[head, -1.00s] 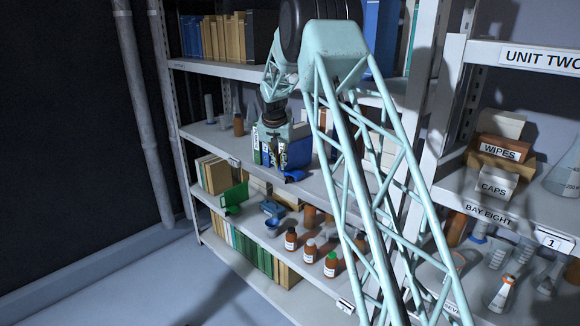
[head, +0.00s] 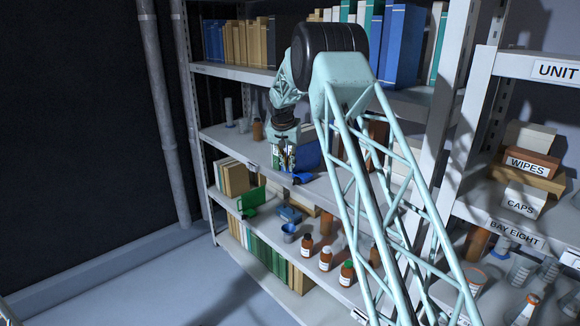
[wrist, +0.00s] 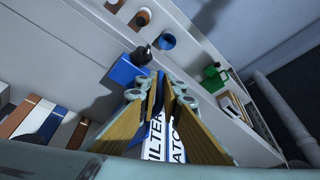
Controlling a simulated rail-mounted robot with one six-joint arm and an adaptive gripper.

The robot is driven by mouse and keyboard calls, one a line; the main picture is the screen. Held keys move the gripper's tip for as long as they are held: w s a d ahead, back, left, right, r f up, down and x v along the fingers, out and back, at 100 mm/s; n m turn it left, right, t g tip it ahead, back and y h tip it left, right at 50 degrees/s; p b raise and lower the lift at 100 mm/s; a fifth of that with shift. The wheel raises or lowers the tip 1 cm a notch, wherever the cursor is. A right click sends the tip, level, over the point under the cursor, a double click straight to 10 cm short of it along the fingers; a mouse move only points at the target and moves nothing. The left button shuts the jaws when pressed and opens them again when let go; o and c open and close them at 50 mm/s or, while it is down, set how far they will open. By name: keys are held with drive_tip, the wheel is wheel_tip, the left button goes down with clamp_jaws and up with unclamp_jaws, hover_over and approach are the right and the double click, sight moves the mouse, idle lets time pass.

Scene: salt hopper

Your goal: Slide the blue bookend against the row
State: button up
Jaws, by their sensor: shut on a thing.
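The blue bookend (head: 308,156) stands on the middle shelf of the left bay, with a blue foot jutting forward at the shelf edge. In the wrist view its blue panel (wrist: 126,72) shows beside the fingers. My gripper (head: 284,163) is low at the bookend's left side; its fingers (wrist: 163,92) are closed on a thin part of the bookend, mostly hidden. I cannot tell whether bookend and row touch.
A brown bottle (head: 257,130) stands left on the same shelf. Shelf posts (head: 448,130) and books above (head: 400,45) bound the space.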

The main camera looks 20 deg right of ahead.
drive_tip(key=o, duration=0.7)
drive_tip(key=shift+c, duration=0.2)
drive_tip(key=shift+r, duration=0.2)
drive_tip(key=v, duration=1.1)
drive_tip(key=shift+s+r, duration=0.2)
drive_tip(key=shift+r, duration=0.1)
drive_tip(key=shift+a, duration=0.1)
